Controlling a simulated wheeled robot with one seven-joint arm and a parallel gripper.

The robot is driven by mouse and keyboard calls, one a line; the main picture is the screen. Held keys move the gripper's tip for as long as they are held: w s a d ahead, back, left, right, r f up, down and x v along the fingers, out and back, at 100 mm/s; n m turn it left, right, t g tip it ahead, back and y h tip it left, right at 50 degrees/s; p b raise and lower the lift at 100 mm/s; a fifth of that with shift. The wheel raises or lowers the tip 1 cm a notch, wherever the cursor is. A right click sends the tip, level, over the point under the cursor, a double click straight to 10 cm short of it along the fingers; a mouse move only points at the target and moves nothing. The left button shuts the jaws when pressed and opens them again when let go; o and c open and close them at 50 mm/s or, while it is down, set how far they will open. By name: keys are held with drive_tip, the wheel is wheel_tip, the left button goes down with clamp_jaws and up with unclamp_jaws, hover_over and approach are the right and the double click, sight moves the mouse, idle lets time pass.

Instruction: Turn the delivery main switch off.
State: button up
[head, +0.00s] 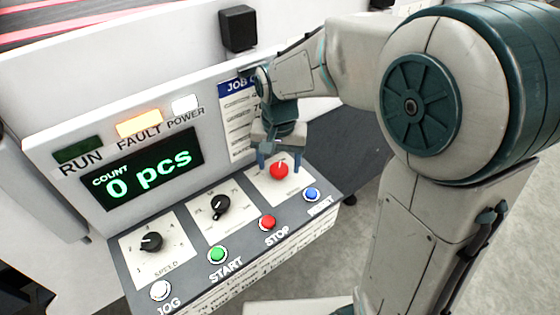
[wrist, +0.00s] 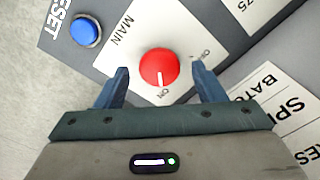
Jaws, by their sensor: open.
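The main switch is a round red knob (wrist: 158,68) on a white plate marked MAIN in the wrist view. Its white pointer line points toward the word ON; a second label, partly legible, lies to the right of the knob. The red knob (head: 279,170) also shows at the right of the sloped panel in the head view. My gripper (wrist: 162,82) is open, with one blue finger on each side of the knob and visible gaps between. In the head view my gripper (head: 279,160) is right at the knob, pointing down. Nothing is held.
The blue RESET button (head: 311,194) lies close beside the switch, and the red STOP button (head: 267,222) is nearby. The green START button (head: 217,254), white JOG button (head: 161,291) and two black dials (head: 151,241) are further left. The FAULT lamp (head: 139,124) glows orange.

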drive_tip(key=shift+f, duration=0.4)
drive_tip(key=c, duration=1)
